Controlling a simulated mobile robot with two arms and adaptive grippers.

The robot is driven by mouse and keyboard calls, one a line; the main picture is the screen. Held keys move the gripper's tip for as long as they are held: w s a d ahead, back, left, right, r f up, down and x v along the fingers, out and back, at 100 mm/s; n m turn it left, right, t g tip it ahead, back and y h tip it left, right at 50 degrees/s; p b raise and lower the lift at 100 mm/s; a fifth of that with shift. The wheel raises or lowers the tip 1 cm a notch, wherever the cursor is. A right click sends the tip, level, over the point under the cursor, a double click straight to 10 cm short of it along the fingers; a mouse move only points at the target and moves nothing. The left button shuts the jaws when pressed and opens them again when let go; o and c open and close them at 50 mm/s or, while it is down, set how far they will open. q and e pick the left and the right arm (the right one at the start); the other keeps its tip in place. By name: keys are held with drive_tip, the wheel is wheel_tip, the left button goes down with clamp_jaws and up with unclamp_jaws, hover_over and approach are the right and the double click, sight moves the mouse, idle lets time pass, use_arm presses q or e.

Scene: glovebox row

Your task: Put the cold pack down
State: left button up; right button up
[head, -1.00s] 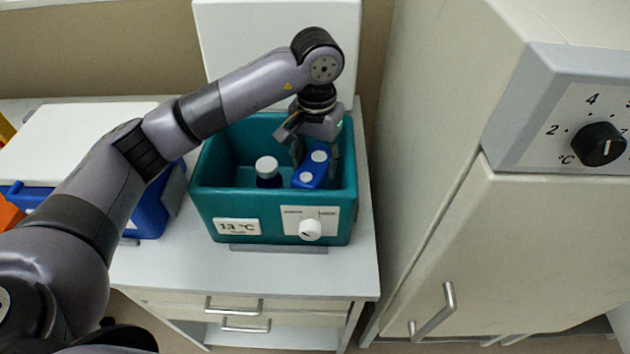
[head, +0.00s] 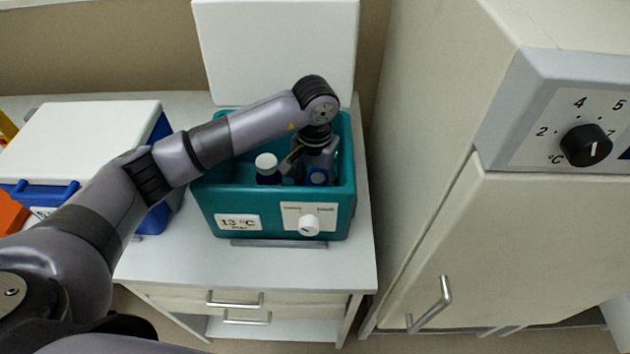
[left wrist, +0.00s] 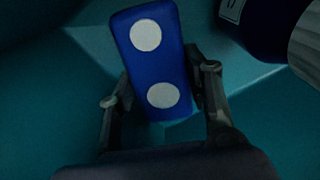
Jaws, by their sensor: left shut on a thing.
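The cold pack (left wrist: 152,62) is a blue block with two white round spots. In the left wrist view it sits between the fingers of my left gripper (left wrist: 160,95), which is shut on it. In the head view my left gripper (head: 312,172) reaches down inside the teal box and hides most of the cold pack (head: 319,178). I cannot tell whether the pack touches the box floor. The teal box (head: 270,208) is open at the top, with its white lid (head: 275,52) raised behind it. My right gripper is not in view.
A dark bottle with a white cap (head: 266,162) stands in the box just left of my gripper; it also shows in the left wrist view (left wrist: 262,28). A blue box with a white lid (head: 85,140) stands at the left. A tall cabinet (head: 500,240) with a dial is at the right.

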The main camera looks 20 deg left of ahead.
sight(315, 183)
use_arm(q)
drive_tip(key=o, duration=1)
drive_tip(key=shift+o, duration=0.2)
drive_tip(key=shift+r+p, duration=0.15)
drive_tip(key=shift+p, duration=0.2)
drive_tip(key=shift+r, duration=0.3)
wheel_tip(315, 183, up, 11)
drive_tip(key=b, duration=0.3)
drive_tip(key=shift+r+b, duration=0.2)
drive_tip(key=shift+b, duration=0.1)
